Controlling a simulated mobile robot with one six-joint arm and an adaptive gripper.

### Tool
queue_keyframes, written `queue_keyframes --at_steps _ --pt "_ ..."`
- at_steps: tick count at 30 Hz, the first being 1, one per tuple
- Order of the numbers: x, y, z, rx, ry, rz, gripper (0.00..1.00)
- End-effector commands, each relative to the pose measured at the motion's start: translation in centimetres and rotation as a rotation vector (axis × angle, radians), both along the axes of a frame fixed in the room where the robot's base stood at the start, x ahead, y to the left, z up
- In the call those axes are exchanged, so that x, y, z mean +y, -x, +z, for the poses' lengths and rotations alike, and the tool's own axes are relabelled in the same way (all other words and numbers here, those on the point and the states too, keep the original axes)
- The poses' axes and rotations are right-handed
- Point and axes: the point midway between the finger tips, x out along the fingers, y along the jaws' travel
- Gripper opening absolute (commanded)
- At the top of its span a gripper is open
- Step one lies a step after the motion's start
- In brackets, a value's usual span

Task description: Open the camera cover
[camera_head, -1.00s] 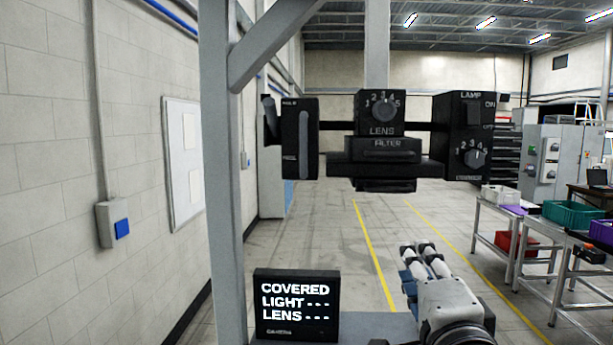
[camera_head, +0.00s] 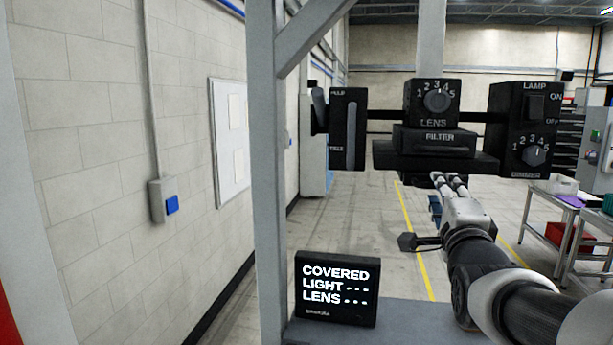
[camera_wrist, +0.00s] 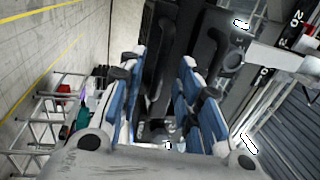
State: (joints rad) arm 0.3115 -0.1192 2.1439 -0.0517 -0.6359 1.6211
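The black camera fixture hangs from a grey column. It has a lens dial box (camera_head: 432,103), a filter block (camera_head: 436,140) below that, and a left box with a long vertical handle (camera_head: 347,130). Which part is the cover is not clear. A small screen (camera_head: 337,288) reads "COVERED", with dashes after "LIGHT" and "LENS". My gripper (camera_head: 449,180) shows just below the filter block in the head view; contact cannot be told. In the wrist view my gripper (camera_wrist: 166,78) has its blue-padded fingers apart, with dark fixture parts showing in the gap.
A lamp box (camera_head: 520,130) with a switch and dial is on the fixture's right. A grey upright post (camera_head: 267,200) stands left of the fixture. A worktable with bins (camera_head: 553,185) stands at right. Open floor lies beyond.

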Motion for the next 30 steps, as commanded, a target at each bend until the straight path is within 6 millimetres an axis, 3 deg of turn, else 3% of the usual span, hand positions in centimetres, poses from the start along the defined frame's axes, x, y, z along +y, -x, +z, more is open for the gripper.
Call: queue_keyframes --at_steps 6,17,30 --pt "-0.7 -2.4 0.5 0.0 0.0 0.0 0.32" --pt "-0.8 -2.9 0.5 0.001 0.0 0.0 0.32" --pt "-0.8 -2.9 0.5 0.001 0.0 0.0 0.03"
